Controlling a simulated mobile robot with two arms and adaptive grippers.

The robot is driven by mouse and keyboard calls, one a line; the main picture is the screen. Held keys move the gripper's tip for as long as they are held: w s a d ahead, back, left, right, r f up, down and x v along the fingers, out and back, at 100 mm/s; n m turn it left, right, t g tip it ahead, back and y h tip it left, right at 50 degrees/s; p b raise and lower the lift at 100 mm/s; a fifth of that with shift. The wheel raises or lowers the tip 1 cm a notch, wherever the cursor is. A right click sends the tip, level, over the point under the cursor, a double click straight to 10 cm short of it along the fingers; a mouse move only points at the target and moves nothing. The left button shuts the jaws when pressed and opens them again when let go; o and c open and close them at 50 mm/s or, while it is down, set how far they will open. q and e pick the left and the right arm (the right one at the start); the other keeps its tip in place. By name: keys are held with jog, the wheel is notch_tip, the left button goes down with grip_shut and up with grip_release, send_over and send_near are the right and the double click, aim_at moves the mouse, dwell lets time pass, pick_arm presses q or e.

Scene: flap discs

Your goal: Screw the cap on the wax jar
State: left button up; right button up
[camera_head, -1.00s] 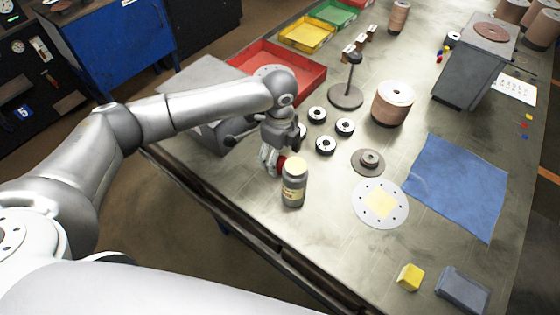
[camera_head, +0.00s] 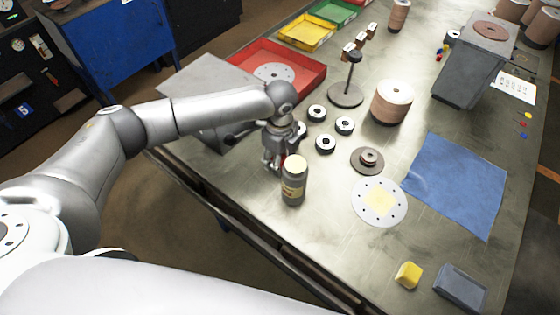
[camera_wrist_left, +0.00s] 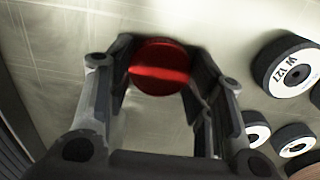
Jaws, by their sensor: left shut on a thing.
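The wax jar (camera_head: 292,183) is a dark grey-brown jar with a label and a pale yellow top. It stands upright near the table's front edge, with no cap on it. My left gripper (camera_head: 274,160) is just behind and left of it, low over the table. In the left wrist view the gripper (camera_wrist_left: 160,62) is shut on the round red cap (camera_wrist_left: 160,72), held between its fingertips. In the head view only a sliver of red shows beside the jar; the fingers and jar hide the rest. My right gripper is not in view.
Several black-and-white rings (camera_head: 325,144) lie behind the jar. A brown flanged disc (camera_head: 367,160) and a grey perforated disc (camera_head: 394,208) lie to its right, near a blue cloth (camera_head: 458,185). A red tray (camera_head: 312,80) is behind.

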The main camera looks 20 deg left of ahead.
pick_arm(q)
jog(key=shift+r, duration=0.1)
jog(key=shift+r+b, duration=0.35)
jog(key=shift+r, duration=0.1)
notch_tip(320, 180, up, 2)
jog(key=shift+s+a+r+b, duration=0.1)
jog(key=shift+s+r+b, duration=0.1)
jog(key=shift+b, duration=0.2)
jog(key=s+a+r+b, duration=0.1)
jog(key=s+a+r, duration=0.1)
jog(key=s+r, duration=0.2)
jog(key=s+a+r+b, duration=0.1)
jog(key=s+a+r, duration=0.1)
jog(key=s+r, duration=0.3)
jog(key=s, duration=0.3)
jog(key=shift+s+a+r, duration=0.25)
jog(key=shift+s+r, duration=0.05)
jog(key=shift+s, duration=0.1)
jog(key=n, duration=2.2)
jog(key=shift+s+d, duration=0.35)
